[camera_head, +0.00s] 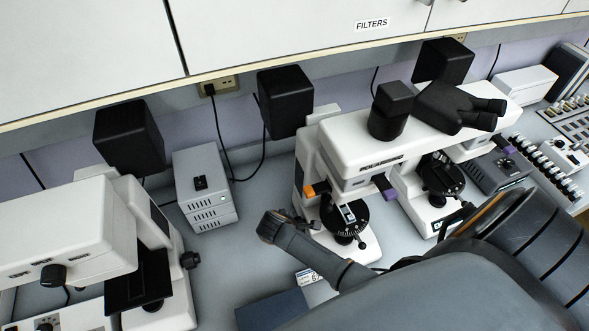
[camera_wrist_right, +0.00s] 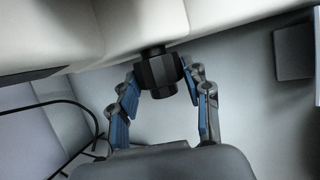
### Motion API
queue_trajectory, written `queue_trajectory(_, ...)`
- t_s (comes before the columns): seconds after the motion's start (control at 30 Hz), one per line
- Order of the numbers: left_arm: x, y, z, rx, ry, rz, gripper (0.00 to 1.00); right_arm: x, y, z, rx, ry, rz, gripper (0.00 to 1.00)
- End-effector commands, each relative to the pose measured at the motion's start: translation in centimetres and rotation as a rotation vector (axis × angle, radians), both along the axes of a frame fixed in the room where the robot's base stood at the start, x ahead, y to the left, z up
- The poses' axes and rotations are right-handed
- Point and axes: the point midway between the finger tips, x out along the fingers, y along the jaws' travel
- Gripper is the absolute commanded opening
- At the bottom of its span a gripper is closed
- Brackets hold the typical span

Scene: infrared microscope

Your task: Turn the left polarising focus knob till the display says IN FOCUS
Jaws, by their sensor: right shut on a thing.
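The polarising microscope (camera_head: 350,150) stands at the middle right of the head view, with a black round stage (camera_head: 345,218). My right arm reaches in from the lower right, and its wrist is by the left side of this microscope. In the right wrist view a black faceted knob (camera_wrist_right: 158,72) sticks out of a white body. My right gripper (camera_wrist_right: 162,80) is shut on it, one finger on each side. The knob itself cannot be made out in the head view. No readable focus text shows. My left gripper is in neither view.
Another white microscope (camera_head: 75,235) stands at the left. A grey power box (camera_head: 205,187) and black boxes (camera_head: 286,101) are at the back. A blue-grey box (camera_head: 272,312) lies at the front.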

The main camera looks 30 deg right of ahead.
Motion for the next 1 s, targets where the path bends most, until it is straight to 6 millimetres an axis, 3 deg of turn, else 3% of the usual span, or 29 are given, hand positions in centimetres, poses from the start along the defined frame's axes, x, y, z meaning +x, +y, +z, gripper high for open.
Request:
queue_trajectory(0.37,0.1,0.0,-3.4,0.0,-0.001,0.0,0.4,-0.6,0.2,-1.1,-0.083,-0.345,0.003,0.16)
queue_trajectory(0.8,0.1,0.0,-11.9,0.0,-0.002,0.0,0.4,-0.8,0.2,-1.9,-0.17,-0.717,-0.001,0.16)
queue_trajectory(1.0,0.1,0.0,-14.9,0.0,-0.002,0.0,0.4,-0.9,0.2,-1.7,-0.198,-0.828,-0.002,0.16)
